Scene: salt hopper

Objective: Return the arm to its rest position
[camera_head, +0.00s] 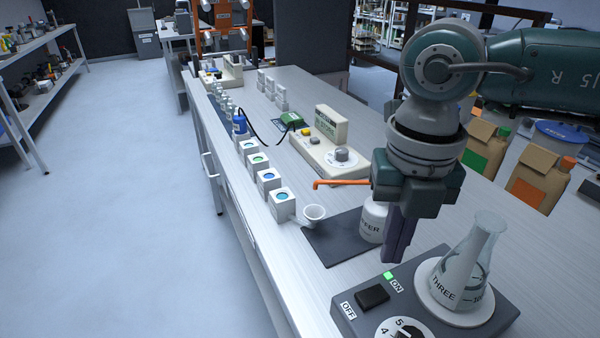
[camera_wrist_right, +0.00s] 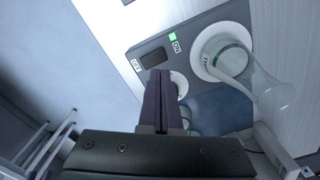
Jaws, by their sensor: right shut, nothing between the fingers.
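My right gripper (camera_head: 400,232) hangs from the right arm, pointing down above the bench between the white bottle and the hotplate stirrer. Its purple-grey fingers are together with nothing between them; they also show in the right wrist view (camera_wrist_right: 161,100). The hotplate stirrer (camera_head: 365,325) has a lit green light by ON, a dark switch and a dial. A glass flask (camera_head: 462,265) marked THREE stands on its round white plate; the flask also shows in the right wrist view (camera_wrist_right: 235,62). My left gripper is not in view.
A white bottle (camera_head: 372,220) with an orange spout stands on a dark mat (camera_head: 335,240), partly hidden by my gripper. A white funnel (camera_head: 314,213) and several white boxes (camera_head: 281,205) line the bench's left edge. Brown bags (camera_head: 540,172) stand at the right. The floor at left is clear.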

